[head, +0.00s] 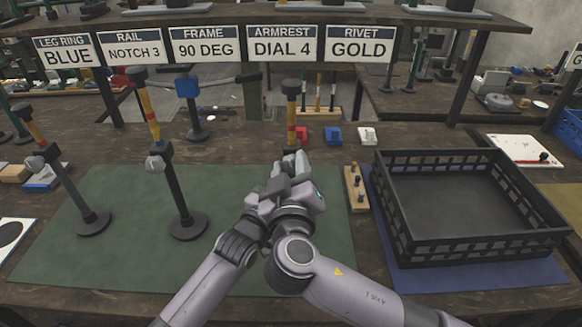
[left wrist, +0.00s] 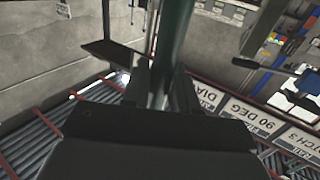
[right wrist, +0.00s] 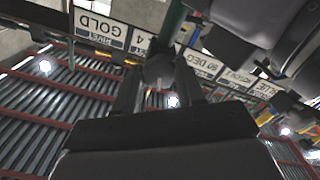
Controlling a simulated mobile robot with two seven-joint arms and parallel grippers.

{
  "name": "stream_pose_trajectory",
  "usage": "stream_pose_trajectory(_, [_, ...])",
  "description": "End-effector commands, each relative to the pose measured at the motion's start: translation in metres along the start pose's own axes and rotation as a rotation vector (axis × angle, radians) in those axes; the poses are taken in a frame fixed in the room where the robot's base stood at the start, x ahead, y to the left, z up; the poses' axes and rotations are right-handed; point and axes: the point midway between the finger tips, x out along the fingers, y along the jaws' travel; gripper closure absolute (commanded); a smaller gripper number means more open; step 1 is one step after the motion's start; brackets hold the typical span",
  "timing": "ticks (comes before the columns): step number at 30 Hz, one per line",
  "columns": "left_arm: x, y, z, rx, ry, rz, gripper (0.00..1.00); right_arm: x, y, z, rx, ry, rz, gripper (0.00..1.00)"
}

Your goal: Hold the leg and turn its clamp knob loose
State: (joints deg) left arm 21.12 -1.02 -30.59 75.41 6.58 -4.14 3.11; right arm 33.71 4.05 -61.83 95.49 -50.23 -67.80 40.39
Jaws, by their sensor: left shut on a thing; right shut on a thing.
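The held leg (head: 291,112) stands upright in the middle of the head view, with a black top and yellow and red bands. My two grippers crowd its lower part and hide its clamp and foot there. My left gripper (left wrist: 160,92) is shut on the leg's dark tube (left wrist: 172,50), which runs between its fingers in the left wrist view. My right gripper (head: 297,166) is shut on the dark clamp knob (right wrist: 159,72), seen between its fingertips in the right wrist view. How loose the knob is cannot be told.
Two similar legs, one leaning (head: 66,180) and one nearer (head: 172,180), stand on the green mat (head: 120,245) at left. A black crate (head: 470,247) is at right. A small wooden block with dark pegs (head: 355,190) lies between. Signs hang from the shelf above.

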Motion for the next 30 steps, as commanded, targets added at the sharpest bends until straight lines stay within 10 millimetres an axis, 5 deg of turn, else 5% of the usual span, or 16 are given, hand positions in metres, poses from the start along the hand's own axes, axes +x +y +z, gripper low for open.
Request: stream_pose_trajectory(30, [0.0003,-0.0007,0.0002,-0.002,-0.002,-0.001,1.0,-0.0008,-0.0031,-0.0002,-0.961,0.004,0.001,0.92])
